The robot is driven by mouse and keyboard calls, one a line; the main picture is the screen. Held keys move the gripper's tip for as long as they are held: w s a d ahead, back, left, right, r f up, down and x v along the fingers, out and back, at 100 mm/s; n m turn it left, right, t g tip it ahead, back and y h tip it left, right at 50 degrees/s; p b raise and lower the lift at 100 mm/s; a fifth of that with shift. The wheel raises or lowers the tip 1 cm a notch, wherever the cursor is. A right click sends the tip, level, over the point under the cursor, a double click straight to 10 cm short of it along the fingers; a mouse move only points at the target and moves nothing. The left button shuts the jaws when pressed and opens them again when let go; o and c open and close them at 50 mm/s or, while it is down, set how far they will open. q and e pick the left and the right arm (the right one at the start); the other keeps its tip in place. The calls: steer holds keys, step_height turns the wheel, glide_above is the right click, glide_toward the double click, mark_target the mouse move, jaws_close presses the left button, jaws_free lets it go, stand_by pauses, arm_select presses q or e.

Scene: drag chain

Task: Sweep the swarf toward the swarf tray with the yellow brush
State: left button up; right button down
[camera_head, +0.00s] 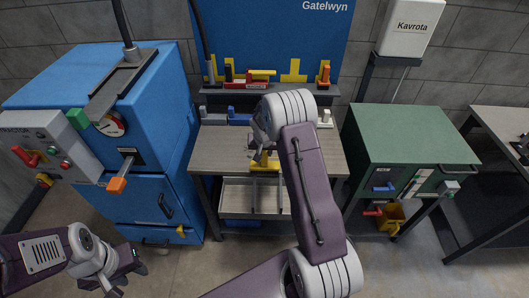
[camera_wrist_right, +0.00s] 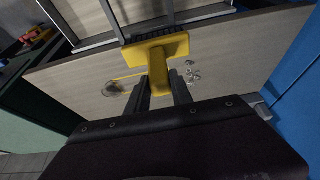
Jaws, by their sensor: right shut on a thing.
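The yellow brush (camera_wrist_right: 157,62) has a wide yellow head with dark bristles. My right gripper (camera_wrist_right: 162,84) is shut on its handle. In the head view the brush (camera_head: 265,163) is at the front part of the wooden bench top, and my right arm partly hides it. In the right wrist view, small silvery swarf pieces (camera_wrist_right: 191,74) lie beside the handle, and a curled bit (camera_wrist_right: 113,89) lies on the other side. The swarf tray (camera_head: 236,209) is a grey tray at the bench front, below the top. My left gripper (camera_head: 126,279) looks open and empty, low at left, away from the bench.
A blue machine cabinet (camera_head: 148,150) stands left of the bench (camera_head: 215,145). A green-topped cabinet (camera_head: 412,135) stands to the right. Blocks and tools fill the shelf (camera_head: 240,87) at the back. The floor before the bench is open.

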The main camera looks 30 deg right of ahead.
step_height(320, 180, up, 2)
steer(key=shift+w+r+p, duration=0.1)
steer(key=shift+r+p, duration=0.1)
steer(key=shift+p, duration=0.1)
steer(key=shift+w+d+r+p, duration=0.15)
steer(key=shift+r+p, duration=0.25)
steer(key=shift+r, duration=0.05)
steer(key=shift+w+d+r+p, duration=0.1)
steer(key=shift+w+r+p, duration=0.05)
steer(key=shift+r+p, duration=0.25)
steer(key=p+v, duration=0.1)
steer(key=v, duration=0.1)
steer(key=shift+w+r+p, duration=0.15)
steer(key=shift+r+p, duration=0.5)
steer(key=shift+r, duration=0.1)
steer(key=shift+d, duration=0.1)
steer(key=shift+f, duration=0.1)
